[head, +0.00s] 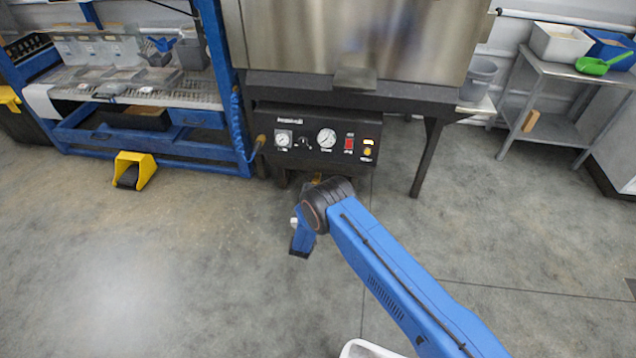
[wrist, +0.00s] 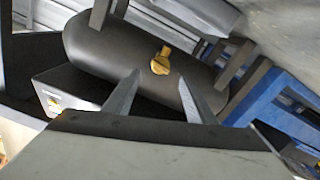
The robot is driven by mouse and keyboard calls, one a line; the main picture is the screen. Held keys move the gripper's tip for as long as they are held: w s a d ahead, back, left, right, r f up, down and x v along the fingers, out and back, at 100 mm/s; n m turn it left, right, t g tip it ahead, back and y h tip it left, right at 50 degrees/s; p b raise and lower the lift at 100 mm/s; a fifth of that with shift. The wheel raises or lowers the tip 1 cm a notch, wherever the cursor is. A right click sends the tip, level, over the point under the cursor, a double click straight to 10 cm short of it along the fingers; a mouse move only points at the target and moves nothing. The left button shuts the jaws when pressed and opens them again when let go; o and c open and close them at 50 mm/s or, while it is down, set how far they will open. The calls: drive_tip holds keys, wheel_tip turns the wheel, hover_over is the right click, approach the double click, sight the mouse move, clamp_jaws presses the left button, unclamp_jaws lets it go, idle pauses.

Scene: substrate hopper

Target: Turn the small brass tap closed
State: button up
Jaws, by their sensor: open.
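The small brass tap (wrist: 160,61) shows in the wrist view, with a flat handle on a short stem, on the side of a dark rounded tank (wrist: 110,52). My gripper (wrist: 158,76) is open and empty. Its two grey fingers point toward the tank, and the tap appears in the gap between and just beyond their tips. I cannot tell the exact distance, and no contact is clear. In the head view my arm's wrist covers the space under the control panel (head: 316,138), hiding my fingers and most of the tank.
The panel carries gauges, a red switch (head: 349,144) and a yellow knob (head: 367,152), under a steel hopper (head: 350,35) on dark legs. A blue bench (head: 160,155) stands left, with a yellow pedal (head: 134,170) on the floor. A grey side table (head: 560,68) stands right.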

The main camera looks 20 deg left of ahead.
sight(316, 181)
drive_tip(key=x, duration=1.2)
drive_tip(key=shift+s+a, duration=0.1)
drive_tip(key=shift+a, duration=0.05)
